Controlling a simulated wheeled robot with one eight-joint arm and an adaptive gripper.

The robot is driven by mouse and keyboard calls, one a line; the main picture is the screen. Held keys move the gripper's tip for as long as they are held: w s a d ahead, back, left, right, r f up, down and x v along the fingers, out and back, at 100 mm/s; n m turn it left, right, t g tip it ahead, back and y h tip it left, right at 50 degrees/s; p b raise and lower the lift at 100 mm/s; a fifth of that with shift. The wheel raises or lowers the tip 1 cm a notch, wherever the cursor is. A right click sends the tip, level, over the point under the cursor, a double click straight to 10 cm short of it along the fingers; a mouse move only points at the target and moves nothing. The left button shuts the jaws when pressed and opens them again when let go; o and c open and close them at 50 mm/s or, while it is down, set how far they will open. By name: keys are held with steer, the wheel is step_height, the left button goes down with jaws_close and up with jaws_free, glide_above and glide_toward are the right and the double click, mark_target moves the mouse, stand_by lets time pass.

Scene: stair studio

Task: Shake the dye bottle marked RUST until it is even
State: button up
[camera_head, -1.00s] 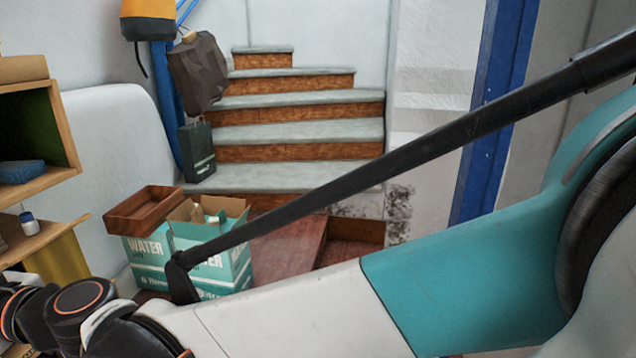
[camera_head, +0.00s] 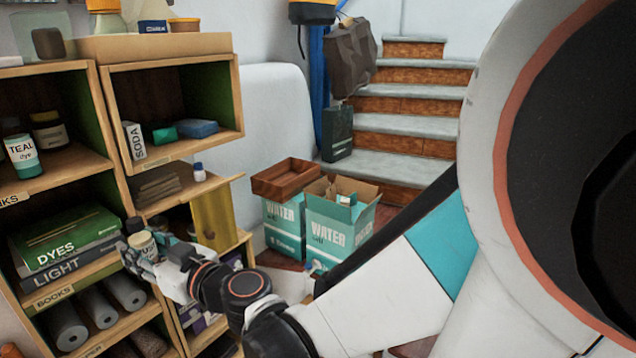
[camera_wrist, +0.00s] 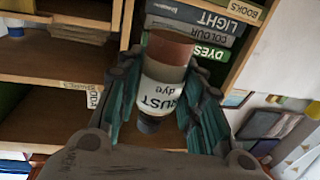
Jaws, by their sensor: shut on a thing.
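The RUST dye bottle (camera_head: 145,243) is in my gripper (camera_head: 142,257), in front of the shelf unit at lower left in the head view. Its dark cap points up there, and fingers cover its lower part. In the wrist view the bottle (camera_wrist: 161,92) sits between both fingers of my gripper (camera_wrist: 160,80), which is shut on it. Its white label reads RUST dye. Beyond the label shows a greyish-brown band, then a redder brown band towards the end away from the cap, so its colour looks uneven.
The shelf unit (camera_head: 120,170) holds books (camera_head: 70,240), rolls and a TEAL dye bottle (camera_head: 22,150). A SODA box (camera_head: 134,141) stands in an upper compartment.

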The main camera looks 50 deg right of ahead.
mark_target(136, 220)
step_height(136, 220, up, 11)
steer(key=shift+s+f, duration=0.1)
steer(key=shift+s, duration=0.05)
step_height(136, 220, down, 14)
steer(key=shift+d+f, duration=0.1)
step_height(136, 220, up, 14)
steer(key=shift+r, duration=0.1)
step_height(136, 220, down, 14)
steer(key=shift+f, duration=0.1)
step_height(136, 220, up, 14)
steer(key=shift+r, duration=0.1)
step_height(136, 220, down, 14)
steer(key=shift+r, duration=0.25)
steer(key=shift+f, duration=0.35)
stand_by(0.6)
steer(key=shift+r, duration=0.1)
stand_by(0.4)
